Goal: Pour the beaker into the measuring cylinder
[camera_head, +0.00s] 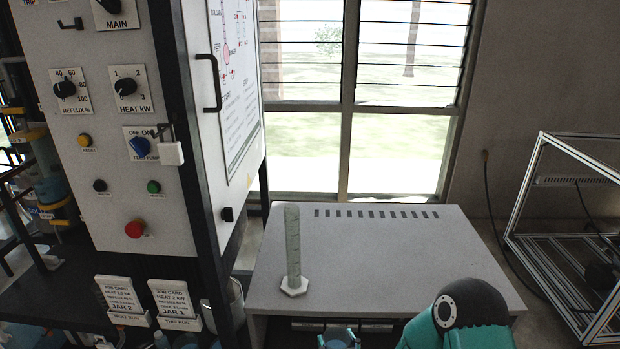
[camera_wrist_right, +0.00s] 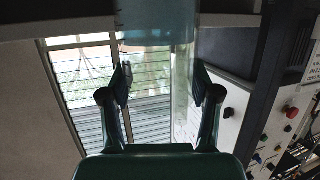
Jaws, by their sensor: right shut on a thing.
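The measuring cylinder (camera_head: 293,245) is a tall, clear, graduated tube on a white hexagonal foot. It stands upright on the grey bench top (camera_head: 400,250). My right gripper (camera_head: 339,338) is at the bottom edge of the head view, in front of the bench and right of the cylinder. It is shut on the clear beaker, with bluish contents (camera_wrist_right: 150,30) showing between the fingers in the right wrist view. That view appears upside down, and a pale upright strip there looks like the cylinder (camera_wrist_right: 183,95). The beaker's rim is not clear. My left gripper is out of view.
A control cabinet (camera_head: 120,215) with knobs and buttons stands at the left, beside the bench. Job cards (camera_head: 172,298) stand below it. A metal frame (camera_head: 560,230) is at the right. The bench top right of the cylinder is clear.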

